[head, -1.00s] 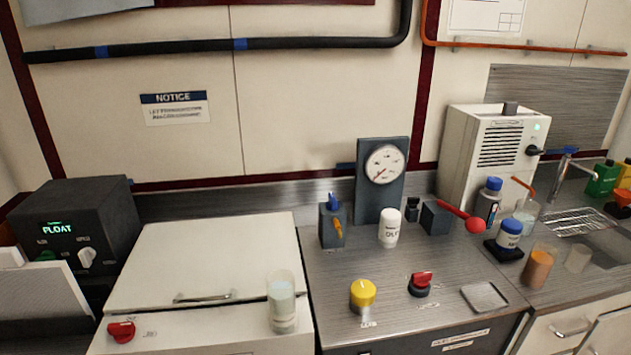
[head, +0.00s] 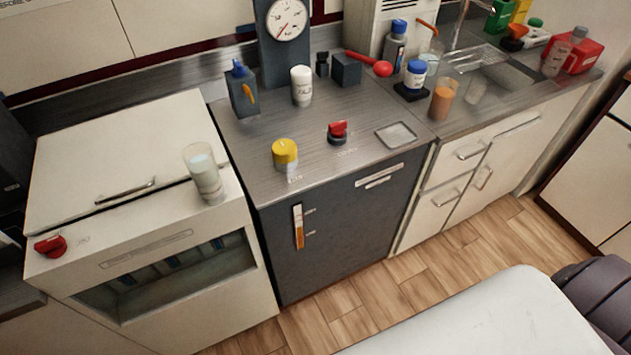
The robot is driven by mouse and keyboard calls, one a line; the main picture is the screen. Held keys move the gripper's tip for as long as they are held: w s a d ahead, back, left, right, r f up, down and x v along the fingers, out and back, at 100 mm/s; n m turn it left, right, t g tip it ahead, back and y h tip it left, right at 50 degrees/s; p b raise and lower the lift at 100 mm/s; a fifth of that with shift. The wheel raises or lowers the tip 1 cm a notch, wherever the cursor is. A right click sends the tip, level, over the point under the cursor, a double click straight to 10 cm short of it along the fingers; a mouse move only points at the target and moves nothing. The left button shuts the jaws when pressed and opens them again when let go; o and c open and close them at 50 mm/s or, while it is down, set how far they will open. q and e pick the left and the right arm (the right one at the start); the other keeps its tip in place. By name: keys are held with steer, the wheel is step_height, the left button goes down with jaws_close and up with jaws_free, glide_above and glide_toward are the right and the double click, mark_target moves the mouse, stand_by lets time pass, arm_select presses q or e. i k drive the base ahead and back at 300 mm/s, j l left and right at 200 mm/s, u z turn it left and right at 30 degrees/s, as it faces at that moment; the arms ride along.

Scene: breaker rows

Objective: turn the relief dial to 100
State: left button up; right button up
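No thing in view is legibly marked as the relief dial. A yellow round knob (head: 285,152) stands on the grey steel counter (head: 245,140), with a small pale label in front of it that is too small to read. A red-topped dark knob (head: 338,132) sits to its right, also with a small label. A round white gauge (head: 286,19) with a red needle stands on a dark panel behind them; its figures are too small to read. Neither of my grippers is in view.
A white bottle (head: 301,86), a dark block with a red-ball lever (head: 383,68) and a shallow tray (head: 396,135) share the counter. A glass (head: 204,174) stands on the white cabinet (head: 85,165) at left, which has a red knob (head: 50,246). Wooden floor (head: 440,255) lies in front.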

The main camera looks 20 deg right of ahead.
mark_target(321, 57)
steer(key=i+l+z, duration=0.15)
steer(key=l+z, duration=0.15)
steer(key=z, duration=0.2)
steer(key=i+l+z, duration=0.25)
steer(key=z, duration=0.2)
